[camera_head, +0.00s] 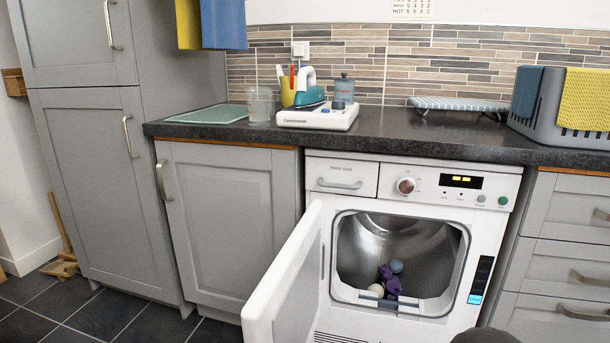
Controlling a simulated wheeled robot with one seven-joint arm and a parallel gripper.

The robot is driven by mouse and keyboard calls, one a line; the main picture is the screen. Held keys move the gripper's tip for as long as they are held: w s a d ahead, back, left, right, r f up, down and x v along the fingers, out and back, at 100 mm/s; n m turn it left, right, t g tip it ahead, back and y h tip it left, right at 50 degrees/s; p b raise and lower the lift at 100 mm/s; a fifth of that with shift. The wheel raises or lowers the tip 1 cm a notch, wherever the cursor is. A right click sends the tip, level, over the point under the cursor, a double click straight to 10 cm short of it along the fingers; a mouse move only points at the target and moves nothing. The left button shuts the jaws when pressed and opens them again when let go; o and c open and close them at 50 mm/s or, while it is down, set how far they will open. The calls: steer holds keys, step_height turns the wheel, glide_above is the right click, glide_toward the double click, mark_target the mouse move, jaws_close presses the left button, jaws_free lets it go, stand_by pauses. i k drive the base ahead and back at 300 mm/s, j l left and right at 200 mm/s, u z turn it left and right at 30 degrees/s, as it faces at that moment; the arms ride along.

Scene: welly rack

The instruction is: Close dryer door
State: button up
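The white dryer (488,235) stands under the dark worktop. Its white door (288,285) is hinged on the left side of the opening and swung wide open toward the camera. The round-cornered opening shows a metal drum (395,245). Inside the drum lie a purple cloth (389,281), a grey-blue ball (396,266) and a pale ball (376,290). The lower part of the door is cut off by the bottom of the picture. My gripper is not in view. A dark rounded shape at the bottom edge, right of centre, may be part of my arm.
Grey cupboards (225,215) stand left of the dryer and grey drawers (560,210) right of it. The worktop (400,130) holds a steam iron (310,95), a small ironing board (457,104) and a grey basket (550,95). Dark floor tiles (100,315) are clear at lower left.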

mark_target(284, 307)
steer(key=j+z, duration=0.25)
steer(key=j, duration=0.65)
steer(key=j+z, duration=0.3)
steer(key=j, duration=0.6)
steer(key=k+j, duration=0.2)
steer(key=k, duration=0.15)
